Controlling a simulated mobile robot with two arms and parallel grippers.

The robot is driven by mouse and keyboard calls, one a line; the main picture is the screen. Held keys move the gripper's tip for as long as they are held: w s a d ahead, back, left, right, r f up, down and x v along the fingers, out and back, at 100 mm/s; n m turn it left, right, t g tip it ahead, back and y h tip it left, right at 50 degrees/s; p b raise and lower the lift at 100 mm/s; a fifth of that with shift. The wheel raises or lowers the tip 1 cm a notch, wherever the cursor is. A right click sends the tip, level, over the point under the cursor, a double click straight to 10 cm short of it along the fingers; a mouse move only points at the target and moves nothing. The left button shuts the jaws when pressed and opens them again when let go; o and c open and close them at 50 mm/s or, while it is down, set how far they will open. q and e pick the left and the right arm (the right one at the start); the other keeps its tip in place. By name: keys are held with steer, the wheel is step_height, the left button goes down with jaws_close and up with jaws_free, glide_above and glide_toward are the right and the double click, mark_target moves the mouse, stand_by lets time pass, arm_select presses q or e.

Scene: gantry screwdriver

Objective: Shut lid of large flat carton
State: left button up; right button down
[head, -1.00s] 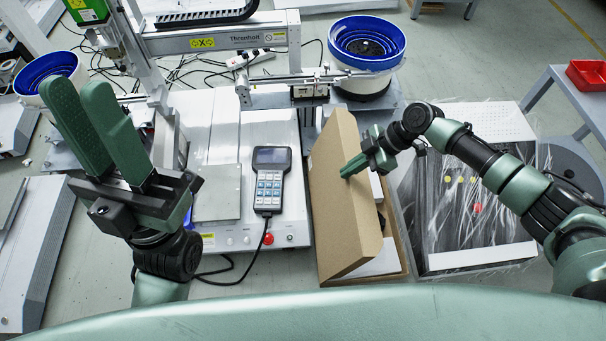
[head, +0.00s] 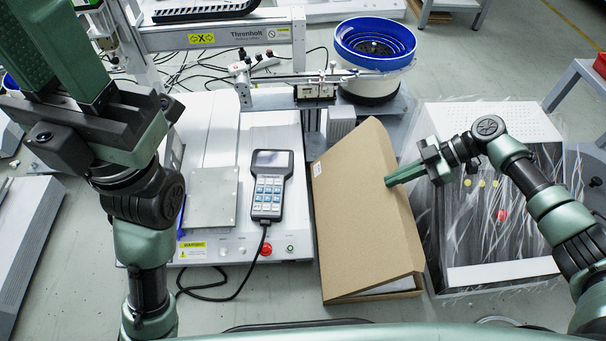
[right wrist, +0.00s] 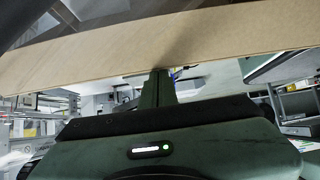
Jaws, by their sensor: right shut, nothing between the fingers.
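The large flat carton's brown lid (head: 360,200) is folded low over the box, tilted, with its right edge a little raised. A narrow opening shows at the front right, with the carton wall (head: 405,293) and something pale inside. My right gripper (head: 388,183) is shut and empty, its tips at the lid's right edge. In the right wrist view the shut fingers (right wrist: 158,75) reach the brown cardboard (right wrist: 150,50); whether they press on it I cannot tell. My left gripper (head: 65,45) is raised at the upper left, apart from the carton, its fingers separated and tips cut off.
A white machine with a handheld keypad (head: 269,187) stands left of the carton. A blue-rimmed bowl feeder (head: 375,50) is behind it. A white-and-grey box (head: 495,200), partly in clear wrap, stands close on the right. Bare floor shows in front.

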steer(key=shift+d+f, duration=0.2)
steer(key=shift+d, duration=0.05)
stand_by(0.6)
